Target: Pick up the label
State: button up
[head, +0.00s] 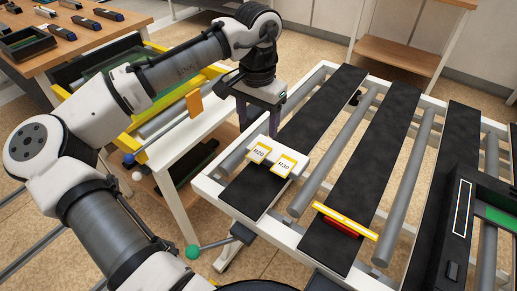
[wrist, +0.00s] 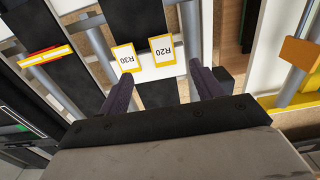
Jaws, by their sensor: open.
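Two small white labels with yellow borders, the R20 label (head: 259,152) and the R30 label (head: 286,166), sit side by side on a white holder (head: 302,157). In the wrist view the R30 label (wrist: 125,59) is left and the R20 label (wrist: 162,49) is right, both upside down. My gripper (head: 260,124) is open and empty, its purple fingers pointing down above and just behind the holder. In the wrist view the fingers of my gripper (wrist: 160,85) are spread wide, with the labels ahead of and between them. I cannot tell how high they are above the holder.
The holder lies across a white-framed rack with black strips (head: 343,120) and grey rollers (head: 405,188). A yellow and red bar (head: 346,221) lies on the middle strip. A dark device (head: 466,225) stands at right. A wooden table (head: 95,35) with several small items is at upper left.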

send_over(256, 156)
jog(key=f, duration=0.4)
jog(key=shift+d+f, duration=0.1)
jog(key=shift+d, duration=0.15)
jog(key=shift+a+f+p, duration=0.15)
jog(key=shift+f+p, duration=0.3)
jog(key=shift+f, duration=0.85)
jog(key=shift+a+f+p, duration=0.15)
jog(key=shift+f+p, duration=0.25)
jog(key=shift+f, duration=0.9)
jog(key=shift+f, duration=0.1)
jog(key=c, duration=0.9)
